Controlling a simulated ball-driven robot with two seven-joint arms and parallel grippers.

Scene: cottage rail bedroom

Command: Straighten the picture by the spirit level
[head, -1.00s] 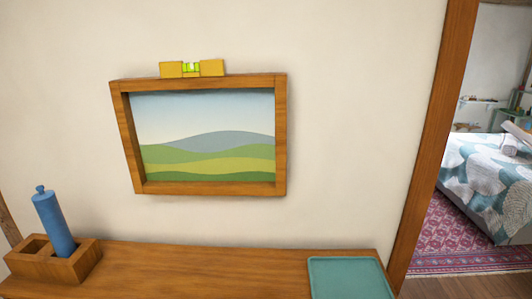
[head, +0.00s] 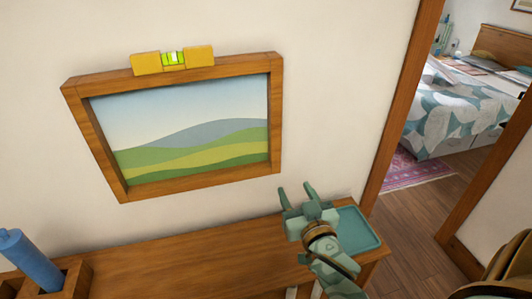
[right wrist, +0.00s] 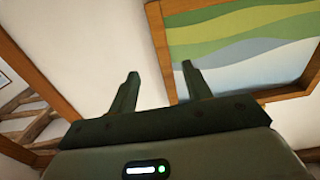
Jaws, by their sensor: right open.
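The framed picture (head: 190,130) of green hills hangs on the wall and looks tilted in the head view, though the view itself is slanted. The yellow spirit level (head: 198,57) rests on the frame's top edge, with its green vial (head: 173,58) near the middle; the bubble is too small to read exactly. My right gripper (head: 296,188) is open and empty, below and right of the frame's lower right corner, over the shelf. In the right wrist view its two fingers (right wrist: 160,75) stand apart, with the picture (right wrist: 240,45) beyond them. My left gripper is not in view.
A wooden shelf (head: 190,255) runs below the picture. A teal tray (head: 358,232) lies at its right end, partly behind my right arm. A blue cylinder (head: 28,258) stands in a wooden holder (head: 78,282) at the left. A doorway opens at the right onto a bed (head: 450,105).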

